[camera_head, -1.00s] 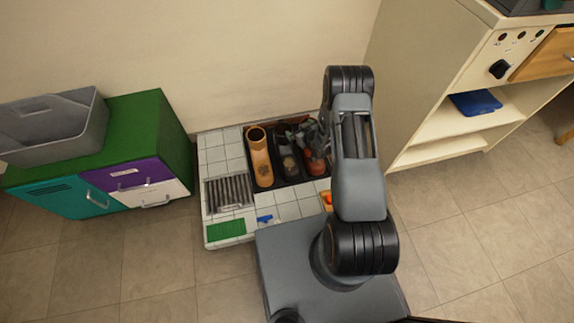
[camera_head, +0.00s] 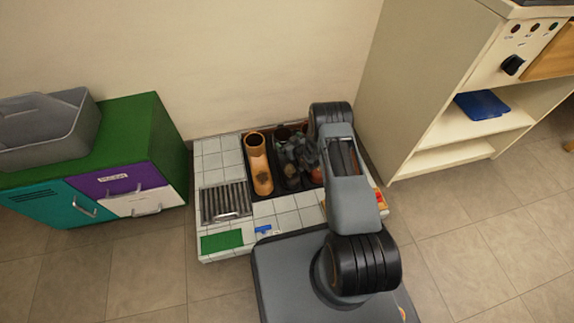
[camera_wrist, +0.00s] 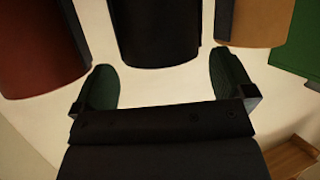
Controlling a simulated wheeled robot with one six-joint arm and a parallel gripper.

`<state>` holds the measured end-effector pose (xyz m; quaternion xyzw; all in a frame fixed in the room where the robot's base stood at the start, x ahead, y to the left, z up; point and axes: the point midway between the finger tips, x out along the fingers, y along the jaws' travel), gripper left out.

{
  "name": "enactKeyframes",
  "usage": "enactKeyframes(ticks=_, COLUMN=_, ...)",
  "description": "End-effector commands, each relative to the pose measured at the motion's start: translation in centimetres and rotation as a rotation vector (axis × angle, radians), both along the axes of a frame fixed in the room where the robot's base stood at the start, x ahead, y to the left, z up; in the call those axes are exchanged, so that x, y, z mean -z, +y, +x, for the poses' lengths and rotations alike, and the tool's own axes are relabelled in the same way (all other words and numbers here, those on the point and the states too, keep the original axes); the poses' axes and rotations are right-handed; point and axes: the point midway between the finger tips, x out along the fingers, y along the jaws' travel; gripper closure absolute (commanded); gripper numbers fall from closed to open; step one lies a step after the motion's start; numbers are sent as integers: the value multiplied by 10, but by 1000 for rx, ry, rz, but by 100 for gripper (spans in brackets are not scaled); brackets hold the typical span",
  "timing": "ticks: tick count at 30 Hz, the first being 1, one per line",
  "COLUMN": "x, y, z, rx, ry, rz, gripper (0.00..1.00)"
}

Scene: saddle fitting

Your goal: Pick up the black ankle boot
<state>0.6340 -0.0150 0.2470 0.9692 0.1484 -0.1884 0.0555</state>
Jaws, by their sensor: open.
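The black ankle boot (camera_wrist: 157,32) fills the top middle of the wrist view, with only part of its dark shaft showing. In the head view my gripper and arm cover much of it in the dark tray (camera_head: 262,193). My gripper (camera_wrist: 165,76) is open and empty. Its fingertips stand apart on either side of the boot's near edge, with pale surface showing between. I cannot tell whether they touch it. In the head view my gripper (camera_head: 303,153) is over the boots.
A tan boot (camera_head: 259,168) stands left of the black one, and a red-brown boot (camera_wrist: 38,45) stands on its other side. A grate (camera_head: 226,203) and green pad (camera_head: 221,241) lie on the tiled platform. A cabinet (camera_head: 135,185) is left, a shelf unit (camera_head: 420,110) right.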

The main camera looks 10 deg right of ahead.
Motion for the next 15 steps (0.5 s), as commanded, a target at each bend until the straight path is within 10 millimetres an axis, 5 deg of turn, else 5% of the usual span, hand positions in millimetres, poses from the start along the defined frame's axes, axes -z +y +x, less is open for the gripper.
enactKeyframes(ticks=15, x=19, y=12, z=44, rx=0, ry=-1, rz=0, gripper=0)
